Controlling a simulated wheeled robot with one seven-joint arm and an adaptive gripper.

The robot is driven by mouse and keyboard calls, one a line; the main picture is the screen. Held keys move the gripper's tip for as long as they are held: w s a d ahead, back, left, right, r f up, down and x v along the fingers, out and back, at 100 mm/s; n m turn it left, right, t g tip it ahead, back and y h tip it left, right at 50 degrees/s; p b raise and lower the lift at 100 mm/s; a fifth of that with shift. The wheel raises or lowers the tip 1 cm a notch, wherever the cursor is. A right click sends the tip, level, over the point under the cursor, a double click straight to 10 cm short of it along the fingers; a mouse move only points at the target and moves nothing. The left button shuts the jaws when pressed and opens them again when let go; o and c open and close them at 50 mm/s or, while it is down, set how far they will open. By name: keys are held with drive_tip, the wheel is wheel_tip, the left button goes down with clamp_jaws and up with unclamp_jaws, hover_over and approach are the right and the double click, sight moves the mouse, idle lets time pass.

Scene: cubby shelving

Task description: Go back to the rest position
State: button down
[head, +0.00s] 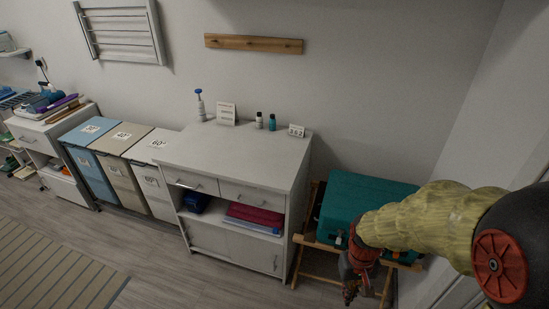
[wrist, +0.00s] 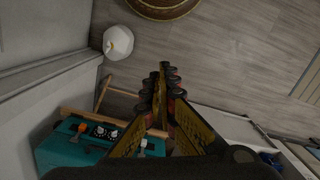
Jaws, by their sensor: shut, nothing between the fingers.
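My gripper (head: 351,289) hangs at the end of my arm at the lower right of the head view, pointing down. It is in front of a teal case (head: 362,205) on a wooden folding rack (head: 300,238). In the wrist view my gripper (wrist: 163,72) shows its two yellow and dark fingers brought together, with nothing between them. The fingers appear to be over open floor beside the rack.
A white cabinet (head: 235,160) with small bottles on top stands left of the rack. Hampers (head: 125,160) and a striped rug (head: 55,265) lie further left. The wrist view shows a white round object (wrist: 118,42) and a brown round basket (wrist: 163,8). The floor (head: 170,285) ahead is clear.

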drive_tip(key=s+a+r+t, duration=0.1)
drive_tip(key=s+r+t, duration=0.2)
drive_tip(key=r, duration=0.9)
drive_tip(key=s+a+r+t, duration=0.1)
drive_tip(key=s+r+t, duration=0.2)
drive_tip(key=r, duration=0.9)
drive_tip(key=s, duration=0.2)
drive_tip(key=shift+s+r, duration=0.2)
drive_tip(key=shift+s, duration=0.1)
drive_tip(key=c, duration=2.6)
unclamp_jaws()
